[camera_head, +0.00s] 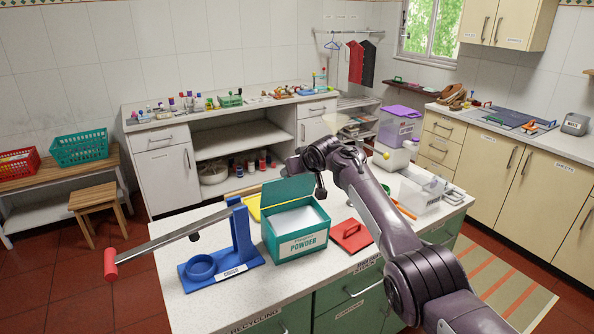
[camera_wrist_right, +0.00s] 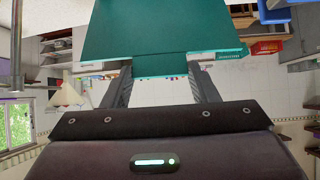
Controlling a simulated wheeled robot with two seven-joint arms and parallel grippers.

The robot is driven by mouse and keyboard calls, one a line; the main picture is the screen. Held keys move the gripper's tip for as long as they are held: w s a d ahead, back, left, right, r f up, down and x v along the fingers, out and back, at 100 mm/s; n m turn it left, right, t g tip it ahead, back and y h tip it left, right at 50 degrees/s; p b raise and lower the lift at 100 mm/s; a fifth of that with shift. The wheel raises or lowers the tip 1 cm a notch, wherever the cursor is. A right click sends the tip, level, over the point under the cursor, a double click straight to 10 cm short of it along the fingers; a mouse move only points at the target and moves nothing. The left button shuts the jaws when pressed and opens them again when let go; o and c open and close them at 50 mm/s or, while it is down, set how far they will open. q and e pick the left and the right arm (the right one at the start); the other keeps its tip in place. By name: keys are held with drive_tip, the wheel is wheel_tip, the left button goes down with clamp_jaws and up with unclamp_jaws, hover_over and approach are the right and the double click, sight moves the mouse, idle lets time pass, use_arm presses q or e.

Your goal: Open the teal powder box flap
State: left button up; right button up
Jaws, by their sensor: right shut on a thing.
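The teal powder box (camera_head: 297,241) stands on the white counter, its label reading POWDER. Its flap (camera_head: 286,191) stands raised along the box's far edge, and the box top is open with white powder (camera_head: 297,219) inside. My right gripper (camera_wrist_right: 162,70) is shut on the flap, holding its tab between the fingers; the flap (camera_wrist_right: 160,28) fills the top of the wrist view. In the head view my right arm reaches in from the lower right, and its gripper is mostly hidden behind the wrist. My left gripper is not in view.
A blue press (camera_head: 240,240) with a long red-tipped lever stands close left of the box. The front counter strip is clear.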

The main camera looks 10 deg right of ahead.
drive_tip(key=shift+a+r, duration=0.1)
drive_tip(key=shift+r, duration=0.15)
idle(0.4)
drive_tip(key=shift+w, duration=0.1)
drive_tip(key=o, duration=1.1)
drive_tip(key=shift+f, duration=0.1)
drive_tip(key=o, duration=0.3)
drive_tip(key=shift+s, duration=0.2)
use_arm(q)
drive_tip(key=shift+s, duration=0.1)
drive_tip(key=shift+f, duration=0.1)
